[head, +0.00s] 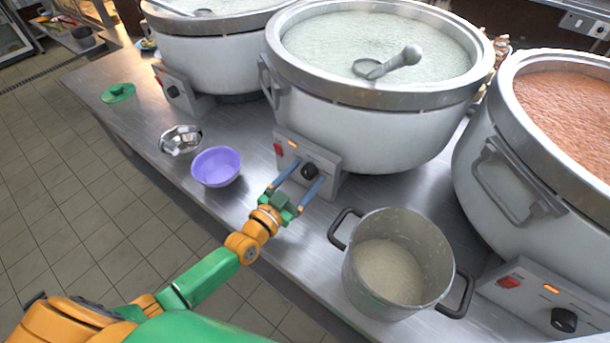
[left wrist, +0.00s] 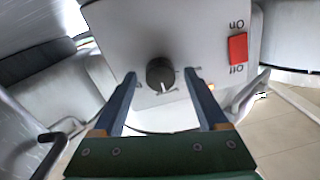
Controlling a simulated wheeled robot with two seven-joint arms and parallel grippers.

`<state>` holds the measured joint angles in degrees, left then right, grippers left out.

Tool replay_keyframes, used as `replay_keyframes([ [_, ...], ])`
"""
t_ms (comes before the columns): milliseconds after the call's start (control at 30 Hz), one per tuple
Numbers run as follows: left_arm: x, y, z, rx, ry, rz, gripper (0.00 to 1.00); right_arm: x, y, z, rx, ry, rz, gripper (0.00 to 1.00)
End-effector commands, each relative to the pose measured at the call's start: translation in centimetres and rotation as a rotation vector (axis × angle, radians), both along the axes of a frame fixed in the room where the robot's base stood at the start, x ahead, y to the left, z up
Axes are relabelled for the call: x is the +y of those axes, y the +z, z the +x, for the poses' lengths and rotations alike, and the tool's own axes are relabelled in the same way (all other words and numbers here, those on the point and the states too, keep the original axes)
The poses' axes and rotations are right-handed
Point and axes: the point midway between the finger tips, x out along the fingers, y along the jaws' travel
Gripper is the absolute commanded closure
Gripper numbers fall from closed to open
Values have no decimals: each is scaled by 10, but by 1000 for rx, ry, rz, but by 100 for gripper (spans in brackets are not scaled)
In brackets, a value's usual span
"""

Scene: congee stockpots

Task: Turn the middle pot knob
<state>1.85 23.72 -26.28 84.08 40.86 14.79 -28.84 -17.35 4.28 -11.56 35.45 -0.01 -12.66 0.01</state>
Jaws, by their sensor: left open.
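The middle pot (head: 372,100) is a large white stockpot of pale congee with a ladle (head: 390,63) in it. Its control panel (head: 327,158) faces me at the counter's front. The black middle pot knob (head: 310,171) is on that panel, and it shows in the left wrist view (left wrist: 160,73) with a white pointer mark. My left gripper (head: 299,183) is open, with its blue fingers pointing at the panel. In the left wrist view its fingertips (left wrist: 163,74) lie on either side of the knob with gaps; contact is not visible. My right gripper is not in view.
A grey pot of grain (head: 390,275) stands close to the right of my left gripper. Other big pots stand left (head: 213,58) and right (head: 490,165). A red switch (left wrist: 237,48) is beside the knob.

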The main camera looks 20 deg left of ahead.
Motion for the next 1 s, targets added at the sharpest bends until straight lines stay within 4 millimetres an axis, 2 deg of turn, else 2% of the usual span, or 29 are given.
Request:
replay_keyframes([
  [233, 0, 0, 1, 1, 0, 0, 24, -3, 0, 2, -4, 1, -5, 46],
  [500, 0, 0, 1, 1, 0, 0, 97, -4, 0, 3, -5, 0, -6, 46],
  [533, 0, 0, 1, 1, 0, 0, 100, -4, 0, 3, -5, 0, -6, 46],
  [767, 0, 0, 1, 7, 0, -17, 100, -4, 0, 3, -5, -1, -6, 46],
  [1000, 0, 0, 1, 45, 1, -123, 100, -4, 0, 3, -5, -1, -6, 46],
])
